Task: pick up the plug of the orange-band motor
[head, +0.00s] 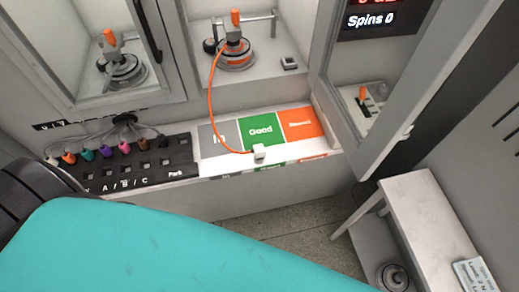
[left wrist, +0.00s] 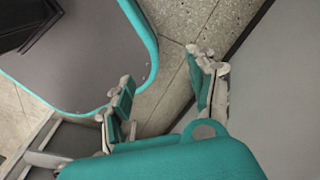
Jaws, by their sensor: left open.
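The orange-band motor (head: 236,55) stands in the open bay at the back in the head view, with an orange clamp handle above it. Its orange cable (head: 211,105) curves down to a small white plug (head: 260,151). The plug lies at the front edge of the ledge, just below the green "Good" field (head: 262,131). My left gripper (left wrist: 164,68) shows in the left wrist view with its two fingers apart and nothing between them, over the floor. No plug shows in that view. The fingers are not seen in the head view, and my right gripper is in neither view.
A black socket strip (head: 125,165) with several coloured plugs lies left of the fields. An open door (head: 400,90) stands at the right, with a small side table (head: 430,215) below. My teal arm covers the lower left of the head view.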

